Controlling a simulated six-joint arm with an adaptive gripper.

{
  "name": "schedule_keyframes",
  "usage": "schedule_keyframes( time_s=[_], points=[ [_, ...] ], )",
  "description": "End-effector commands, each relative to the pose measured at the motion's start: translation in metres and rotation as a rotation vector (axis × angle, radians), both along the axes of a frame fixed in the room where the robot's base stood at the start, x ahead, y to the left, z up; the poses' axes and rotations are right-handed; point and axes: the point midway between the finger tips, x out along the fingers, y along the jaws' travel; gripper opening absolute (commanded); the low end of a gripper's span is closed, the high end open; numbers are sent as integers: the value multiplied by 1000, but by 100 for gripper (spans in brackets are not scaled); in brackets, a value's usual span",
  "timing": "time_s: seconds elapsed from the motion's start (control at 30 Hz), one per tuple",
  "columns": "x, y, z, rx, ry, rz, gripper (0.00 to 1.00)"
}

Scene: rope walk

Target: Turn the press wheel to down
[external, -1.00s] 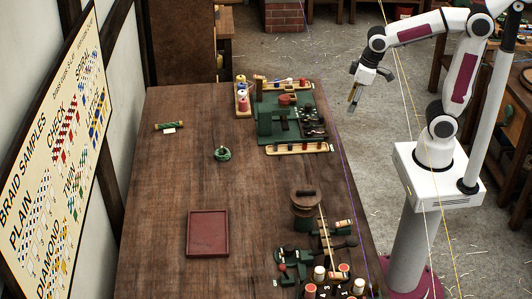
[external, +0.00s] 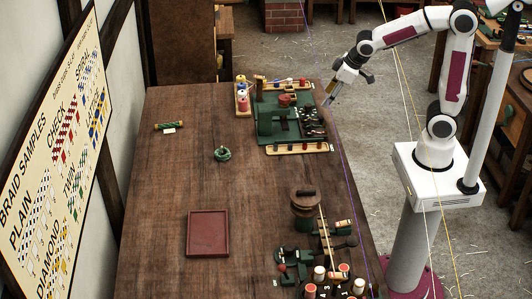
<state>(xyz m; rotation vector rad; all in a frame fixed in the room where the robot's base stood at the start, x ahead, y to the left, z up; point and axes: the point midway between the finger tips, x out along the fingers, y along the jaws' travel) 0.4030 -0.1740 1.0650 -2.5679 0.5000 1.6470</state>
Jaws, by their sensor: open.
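My gripper (external: 328,99) is open and empty, with its fingers pointing down and left. In the picture it is at the table's right edge, just right of a green machine (external: 267,128) at the back of the table. This machine has a green block and a red round part (external: 287,100) on top. A second green device (external: 294,257) stands at the front right, with a red knob and a dark handle. I cannot tell for sure which part is the press wheel, or how it is turned.
Pale racks with spools (external: 243,101) border the back machine. A brown drum (external: 305,212), several spools (external: 319,273) and a red tray (external: 207,254) are nearer the front. A green ring (external: 222,154) lies mid-table. Thin cords hang near my arm. The table's left-middle is largely clear.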

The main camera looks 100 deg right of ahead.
Motion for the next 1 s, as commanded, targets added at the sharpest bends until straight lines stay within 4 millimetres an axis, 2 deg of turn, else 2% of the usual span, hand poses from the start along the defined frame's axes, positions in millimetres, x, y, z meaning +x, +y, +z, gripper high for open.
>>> schedule_keyframes(
  time_s=[0.03,0.2,0.5,0.8,1.0],
  points=[
    [8,-12,-4,-19,-17,0,51],
    [35,-49,-9,-93,-95,21,51],
    [76,-105,-19,-204,-229,79,51],
    [107,-147,-29,-289,-366,157,51],
    [121,-168,-35,-328,-463,212,51]
  ],
)
